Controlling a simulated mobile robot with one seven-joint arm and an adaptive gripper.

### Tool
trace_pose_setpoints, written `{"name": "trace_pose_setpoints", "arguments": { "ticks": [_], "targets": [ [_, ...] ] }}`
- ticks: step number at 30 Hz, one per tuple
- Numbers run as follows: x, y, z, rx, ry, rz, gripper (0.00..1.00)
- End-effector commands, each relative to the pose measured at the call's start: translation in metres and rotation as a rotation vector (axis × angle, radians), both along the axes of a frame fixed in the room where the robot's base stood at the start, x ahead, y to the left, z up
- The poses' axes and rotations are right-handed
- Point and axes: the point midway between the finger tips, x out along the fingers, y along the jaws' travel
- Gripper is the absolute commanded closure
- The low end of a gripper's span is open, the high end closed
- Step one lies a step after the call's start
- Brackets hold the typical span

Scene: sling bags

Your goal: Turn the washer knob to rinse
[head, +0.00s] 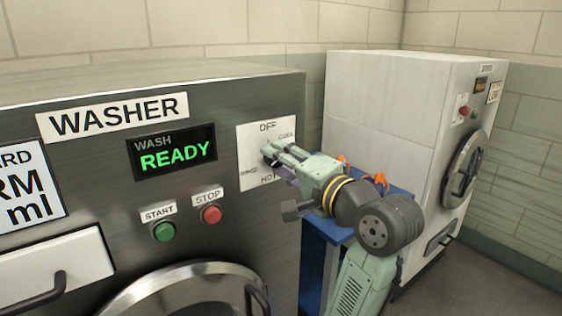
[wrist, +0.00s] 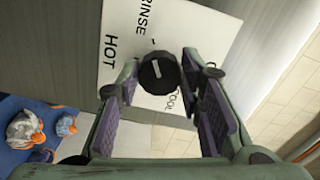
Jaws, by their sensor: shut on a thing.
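The washer's white dial plate (head: 250,180) is on the right of the washer's front panel. In the head view it shows OFF at the top, COOL at the right and HOT at the bottom; the label at the left is too small to read. In the wrist view the plate (wrist: 125,68) shows RINSE, HOT and part of COOL. The round black knob (wrist: 157,71) bears a short white mark; which label it points to is unclear. My gripper (head: 268,151) is at the plate, its fingers (wrist: 160,78) shut around the knob. It hides the knob in the head view.
The washer display (head: 175,150) reads WASH READY. Below it are a green START button (head: 164,232) and a red STOP button (head: 212,214). A blue table (head: 335,232) with orange-topped items (wrist: 27,130) stands beside the washer. A white machine (head: 385,110) is behind it.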

Motion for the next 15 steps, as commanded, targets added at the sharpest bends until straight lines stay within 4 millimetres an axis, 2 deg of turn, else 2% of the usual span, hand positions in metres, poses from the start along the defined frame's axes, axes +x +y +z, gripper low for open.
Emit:
{"name": "trace_pose_setpoints", "arguments": {
  "ticks": [14, 15],
  "targets": [
    [-0.0001, 0.0003, -0.0008, 0.012, 0.011, 0.001, 0.94],
    [-0.0001, 0.0003, -0.0008, 0.012, 0.011, 0.001, 0.64]
  ]
}}
